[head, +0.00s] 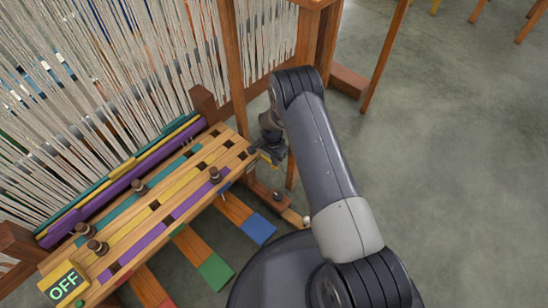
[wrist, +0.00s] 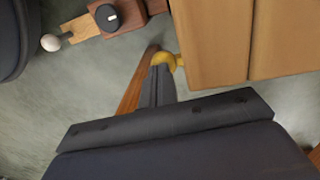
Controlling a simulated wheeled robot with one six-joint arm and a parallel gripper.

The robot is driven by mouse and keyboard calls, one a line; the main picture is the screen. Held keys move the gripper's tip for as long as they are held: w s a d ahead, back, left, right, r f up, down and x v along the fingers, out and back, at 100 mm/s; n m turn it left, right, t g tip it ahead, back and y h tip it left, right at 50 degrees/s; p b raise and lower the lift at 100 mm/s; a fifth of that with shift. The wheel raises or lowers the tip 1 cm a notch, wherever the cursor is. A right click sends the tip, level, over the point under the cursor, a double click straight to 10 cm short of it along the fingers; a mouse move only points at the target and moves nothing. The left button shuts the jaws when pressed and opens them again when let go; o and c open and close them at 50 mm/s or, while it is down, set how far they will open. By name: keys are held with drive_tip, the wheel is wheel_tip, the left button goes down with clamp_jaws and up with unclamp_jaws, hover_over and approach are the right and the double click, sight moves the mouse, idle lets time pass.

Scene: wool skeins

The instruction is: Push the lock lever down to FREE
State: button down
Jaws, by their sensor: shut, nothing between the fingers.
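The lock lever is a short light-wood arm (wrist: 80,30) with a pale ball knob (wrist: 51,43) at its end. It sticks out from a round black pivot (wrist: 111,17) on a brown block, at the upper left of the wrist view. In the head view the knob (head: 305,221) is beside my arm, at the loom's near right corner. No FREE marking is readable. My gripper (head: 269,156) is shut and empty beside the right end of the slatted panel, apart from the lever. In the wrist view its fingers (wrist: 158,84) show right of and below the knob.
Pedals with coloured ends, one blue (head: 258,228) and one green (head: 215,272), stick out below. A wooden post (head: 233,65) rises behind my gripper. Bare floor lies to the right.

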drive_tip(key=shift+s+d+f+b, duration=0.15)
drive_tip(key=shift+f+b, duration=0.15)
drive_tip(key=shift+f, duration=0.2)
drive_tip(key=shift+s+d+f+b, duration=0.1)
drive_tip(key=shift+f+b, duration=0.2)
drive_tip(key=shift+f, duration=0.15)
wheel_tip(320, 180, up, 11)
drive_tip(key=p, duration=0.3)
drive_tip(key=shift+w+a+p, duration=0.35)
drive_tip(key=shift+p, duration=0.05)
drive_tip(key=shift+f, duration=0.1)
drive_tip(key=f+b, duration=0.1)
drive_tip(key=f, duration=0.2)
drive_tip(key=f+b, duration=0.1)
drive_tip(key=f, duration=0.3)
drive_tip(key=f+b, duration=0.1)
drive_tip(key=f, duration=0.2)
drive_tip(key=shift+s+d+f+b, duration=0.15)
drive_tip(key=shift+s+d+b, duration=0.15)
drive_tip(key=shift+d, duration=0.05)
